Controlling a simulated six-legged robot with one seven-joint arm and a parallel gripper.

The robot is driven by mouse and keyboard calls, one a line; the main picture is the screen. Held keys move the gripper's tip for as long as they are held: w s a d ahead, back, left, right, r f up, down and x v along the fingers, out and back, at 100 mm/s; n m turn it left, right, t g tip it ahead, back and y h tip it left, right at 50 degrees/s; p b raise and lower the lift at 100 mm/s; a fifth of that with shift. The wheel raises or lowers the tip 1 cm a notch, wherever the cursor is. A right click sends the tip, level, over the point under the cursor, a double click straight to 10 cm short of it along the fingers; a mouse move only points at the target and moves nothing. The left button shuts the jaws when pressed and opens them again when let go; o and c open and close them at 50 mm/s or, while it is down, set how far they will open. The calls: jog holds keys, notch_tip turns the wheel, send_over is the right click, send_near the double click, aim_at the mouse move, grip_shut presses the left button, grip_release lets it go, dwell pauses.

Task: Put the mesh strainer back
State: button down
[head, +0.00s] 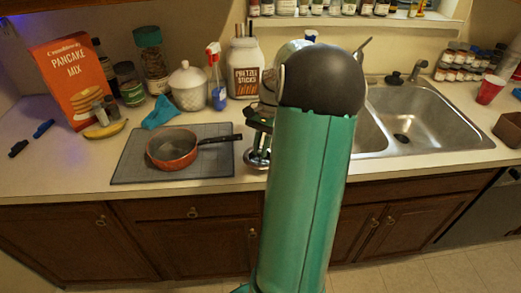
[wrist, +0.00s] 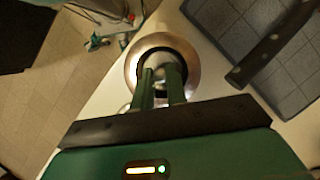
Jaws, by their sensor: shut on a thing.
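The mesh strainer appears as a round metallic piece with a bright rim in the wrist view (wrist: 193,66), directly beyond my fingertips. In the head view it shows as a small shiny disc (head: 257,158) near the counter's front edge, just right of the grey mat. My gripper (wrist: 160,78) is shut on the strainer, with both green fingers over its middle. In the head view my gripper (head: 259,138) is partly hidden behind my arm. I cannot tell whether the strainer touches the counter.
An orange pan (head: 172,149) sits on the grey mat (head: 130,165), its dark handle pointing right toward my gripper. The pretzel jar (head: 245,75) and spray bottle (head: 216,85) stand behind. The double sink (head: 425,120) lies to the right.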

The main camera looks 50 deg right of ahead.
jog(key=shift+f, duration=0.65)
jog(key=shift+f, duration=0.1)
jog(key=c, duration=1.4)
grip_release()
jog(key=v, duration=1.2)
jog(key=shift+a, duration=0.2)
